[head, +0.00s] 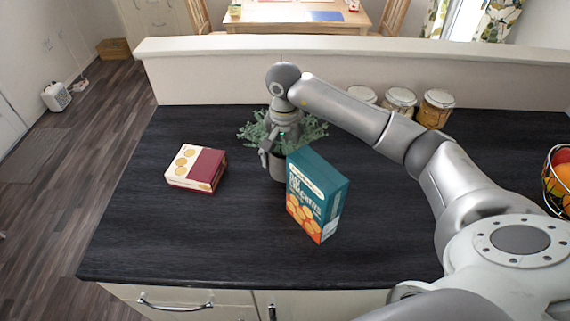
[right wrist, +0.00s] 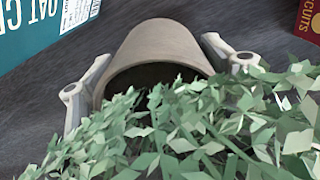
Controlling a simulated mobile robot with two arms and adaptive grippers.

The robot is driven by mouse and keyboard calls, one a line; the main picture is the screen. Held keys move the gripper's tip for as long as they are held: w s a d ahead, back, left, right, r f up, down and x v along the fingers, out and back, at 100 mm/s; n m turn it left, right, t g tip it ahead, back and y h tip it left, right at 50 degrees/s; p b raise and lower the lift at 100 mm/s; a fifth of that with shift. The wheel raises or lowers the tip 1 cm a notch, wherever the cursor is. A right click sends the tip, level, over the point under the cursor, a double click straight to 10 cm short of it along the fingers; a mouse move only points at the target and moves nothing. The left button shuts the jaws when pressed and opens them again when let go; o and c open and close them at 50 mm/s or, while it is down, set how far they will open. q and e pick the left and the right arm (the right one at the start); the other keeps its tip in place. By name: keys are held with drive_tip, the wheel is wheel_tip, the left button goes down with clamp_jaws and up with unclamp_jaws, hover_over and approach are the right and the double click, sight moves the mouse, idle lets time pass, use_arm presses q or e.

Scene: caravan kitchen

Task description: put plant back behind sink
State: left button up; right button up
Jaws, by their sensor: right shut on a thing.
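The potted plant (head: 311,129) has bushy green leaves and a plain grey-beige pot (right wrist: 165,45). It is over the middle of the dark counter, partly hidden by the teal cracker box and my wrist. My right gripper (head: 276,152) reaches down on it from above, shut on the pot. In the right wrist view one finger is on each side of the pot, with the leaves toward the camera. I cannot tell whether the pot touches the counter. The sink is not in view. My left gripper is not in view.
A teal cracker box (head: 318,193) stands right in front of the plant. A red and cream biscuit box (head: 196,168) lies to the left. Several jars (head: 400,101) stand by the raised ledge (head: 220,62) at the back. A fruit basket (head: 558,190) is at the right edge. The counter's front left (head: 150,235) is clear.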

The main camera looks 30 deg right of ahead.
wheel_tip(320, 180, down, 3)
drive_tip(key=shift+p, duration=0.45)
drive_tip(key=shift+f+b, duration=0.2)
drive_tip(key=shift+b, duration=0.1)
drive_tip(key=o, duration=1.5)
drive_tip(key=shift+c, duration=0.2)
drive_tip(key=shift+r, duration=0.1)
